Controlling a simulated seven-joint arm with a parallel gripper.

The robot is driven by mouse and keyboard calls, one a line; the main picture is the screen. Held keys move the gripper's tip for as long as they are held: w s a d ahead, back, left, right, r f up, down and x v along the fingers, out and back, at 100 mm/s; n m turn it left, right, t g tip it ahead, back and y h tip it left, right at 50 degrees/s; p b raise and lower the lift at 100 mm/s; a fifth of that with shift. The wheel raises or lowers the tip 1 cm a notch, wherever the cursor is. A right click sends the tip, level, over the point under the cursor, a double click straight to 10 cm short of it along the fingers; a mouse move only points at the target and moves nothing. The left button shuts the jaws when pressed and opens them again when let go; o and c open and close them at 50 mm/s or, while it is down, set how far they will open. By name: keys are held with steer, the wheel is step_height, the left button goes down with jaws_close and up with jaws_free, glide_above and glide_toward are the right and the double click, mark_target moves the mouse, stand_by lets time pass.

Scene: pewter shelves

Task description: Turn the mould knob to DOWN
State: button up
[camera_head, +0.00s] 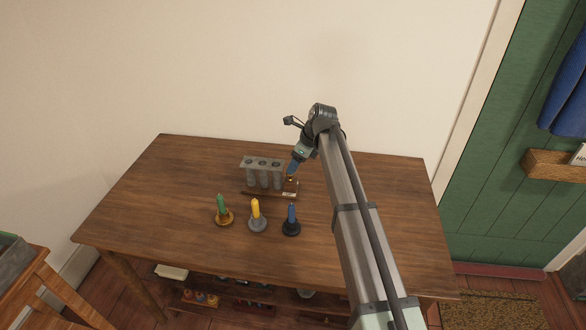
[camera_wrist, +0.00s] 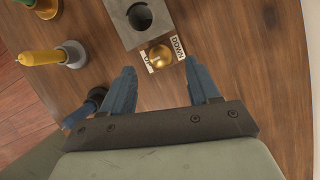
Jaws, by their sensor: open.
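The mould (camera_head: 262,174) is a grey block with several round holes, standing on a wooden base on the table. A corner of the mould, with one hole, also shows in the wrist view (camera_wrist: 141,20). The brass knob (camera_wrist: 159,56) sits at the end of the base, on a pale label plate. The word DOWN (camera_wrist: 178,48) reads on one side of the plate; the lettering on the other side is mostly hidden. My gripper (camera_wrist: 163,84) is open, its two blue fingers on either side of the knob and short of it. In the head view my gripper (camera_head: 293,168) hangs over the knob's end of the base.
Green (camera_head: 222,206), yellow (camera_head: 256,210) and blue (camera_head: 291,214) candles stand in round holders in front of the mould. The wooden table (camera_head: 160,200) is bare to the left and right. Several small items lie on a shelf below.

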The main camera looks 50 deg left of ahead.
steer(key=shift+x, duration=1.8)
steer(key=c, duration=1)
